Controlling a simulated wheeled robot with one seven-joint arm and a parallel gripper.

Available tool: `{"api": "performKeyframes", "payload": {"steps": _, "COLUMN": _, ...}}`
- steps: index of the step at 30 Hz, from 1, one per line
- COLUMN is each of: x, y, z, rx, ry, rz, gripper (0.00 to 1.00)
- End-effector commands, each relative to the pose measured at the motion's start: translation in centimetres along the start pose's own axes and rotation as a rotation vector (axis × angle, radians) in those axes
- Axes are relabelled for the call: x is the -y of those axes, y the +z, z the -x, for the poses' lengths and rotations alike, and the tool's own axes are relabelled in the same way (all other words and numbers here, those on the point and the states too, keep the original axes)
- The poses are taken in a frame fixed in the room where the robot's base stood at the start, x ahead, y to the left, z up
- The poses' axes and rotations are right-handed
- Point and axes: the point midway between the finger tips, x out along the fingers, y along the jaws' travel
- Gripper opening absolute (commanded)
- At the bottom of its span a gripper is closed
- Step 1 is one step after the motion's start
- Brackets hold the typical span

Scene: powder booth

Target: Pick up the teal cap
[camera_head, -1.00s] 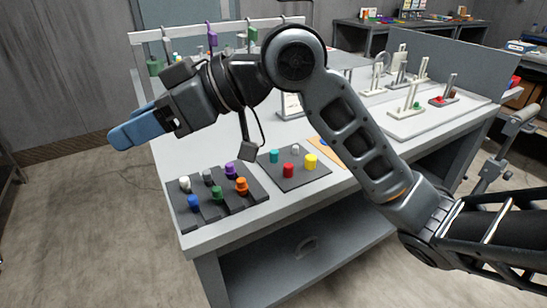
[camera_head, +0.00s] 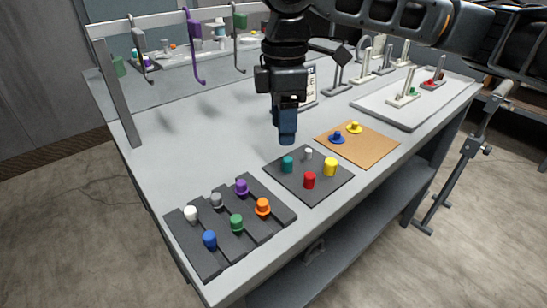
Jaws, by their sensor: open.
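The teal cap (camera_head: 287,164) stands upright on a dark square mat (camera_head: 322,192) on the table, at the mat's far left part. A small white cap (camera_head: 308,154), a yellow cap (camera_head: 330,167) and a red cap (camera_head: 309,180) stand on the same mat. My gripper (camera_head: 287,138) points down above and just behind the teal cap, with its blue fingers apart from it in the picture. The gripper is open and holds nothing. The gap between the fingers is hidden from this side.
A dark ridged rack (camera_head: 273,188) with several coloured plugs lies at the front left. A tan board (camera_head: 383,150) with a blue and a yellow piece lies to the right. A rail with hanging hooks (camera_head: 194,50) stands behind. The table's left middle (camera_head: 185,140) is clear.

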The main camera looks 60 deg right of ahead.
Motion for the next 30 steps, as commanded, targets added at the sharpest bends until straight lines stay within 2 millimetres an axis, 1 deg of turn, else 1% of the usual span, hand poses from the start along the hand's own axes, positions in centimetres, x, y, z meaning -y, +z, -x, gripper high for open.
{"api": "performKeyframes", "payload": {"steps": 3, "x": 0.0, "y": 0.0, "z": -1.4, "rx": -0.001, "ry": -0.001, "rz": -0.001, "gripper": 0.52}}
{"api": "performKeyframes", "payload": {"steps": 8, "x": 0.0, "y": 0.1, "z": -2.9, "rx": -0.002, "ry": -0.001, "rz": 0.0, "gripper": 0.52}}
{"api": "performKeyframes", "payload": {"steps": 13, "x": 0.1, "y": 0.6, "z": -5.3, "rx": -0.002, "ry": -0.001, "rz": 0.001, "gripper": 0.52}}
{"api": "performKeyframes", "payload": {"steps": 16, "x": 0.1, "y": 0.5, "z": -6.5, "rx": -0.003, "ry": 0.0, "rz": 0.001, "gripper": 0.52}}
{"api": "performKeyframes", "payload": {"steps": 20, "x": 0.1, "y": 0.4, "z": -7.2, "rx": -0.004, "ry": 0.0, "rz": 0.001, "gripper": 0.52}}
{"api": "performKeyframes", "payload": {"steps": 26, "x": 0.1, "y": 0.4, "z": -7.3, "rx": -0.005, "ry": 0.0, "rz": 0.001, "gripper": 0.52}}
{"api": "performKeyframes", "payload": {"steps": 30, "x": 0.1, "y": 0.4, "z": -7.2, "rx": -0.005, "ry": 0.0, "rz": 0.001, "gripper": 0.39}}
